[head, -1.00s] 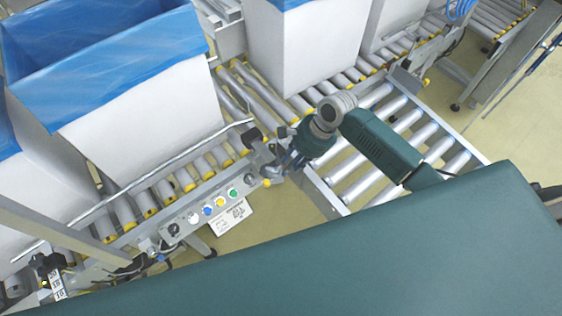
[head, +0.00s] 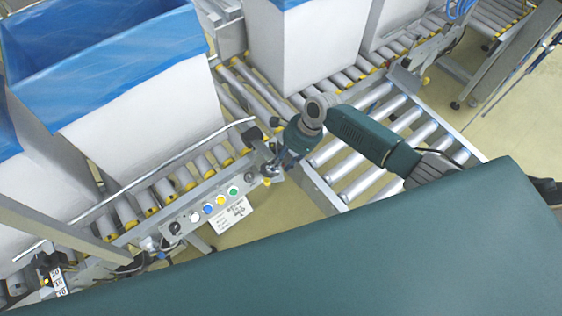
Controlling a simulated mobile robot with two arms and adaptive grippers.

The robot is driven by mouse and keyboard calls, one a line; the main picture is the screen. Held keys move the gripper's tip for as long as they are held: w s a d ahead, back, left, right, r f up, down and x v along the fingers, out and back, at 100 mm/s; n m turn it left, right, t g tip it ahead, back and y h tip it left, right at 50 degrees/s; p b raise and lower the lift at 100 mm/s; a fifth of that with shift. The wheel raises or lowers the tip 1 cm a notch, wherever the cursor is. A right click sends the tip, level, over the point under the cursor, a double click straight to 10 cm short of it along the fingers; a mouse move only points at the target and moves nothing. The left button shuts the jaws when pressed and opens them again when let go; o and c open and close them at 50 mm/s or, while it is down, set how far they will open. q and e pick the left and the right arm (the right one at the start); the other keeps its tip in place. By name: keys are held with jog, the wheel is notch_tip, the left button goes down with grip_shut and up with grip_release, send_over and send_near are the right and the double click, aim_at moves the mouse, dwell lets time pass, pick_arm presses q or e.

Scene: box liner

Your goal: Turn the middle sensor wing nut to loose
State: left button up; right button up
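My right gripper (head: 274,168) reaches down to the conveyor's side rail, just above the right end of the button panel. Its fingers are small and partly hidden by its own wrist, so I cannot tell whether they are open or shut. A dark sensor fitting with a knob (head: 250,137) sits on the rail, just up and left of the gripper. The middle sensor wing nut cannot be made out clearly; the gripper and wrist cover much of that spot. I cannot tell whether the gripper touches it. My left gripper is not in view.
A button panel (head: 208,207) with coloured buttons and a white label hangs on the rail. White boxes with blue liners (head: 110,60) stand on the roller conveyor. A roller section (head: 385,150) lies under my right arm. A scale marker (head: 58,281) is at lower left.

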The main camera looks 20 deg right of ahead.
jog(key=shift+a+f, duration=0.1)
jog(key=shift+f, duration=0.2)
grip_shut()
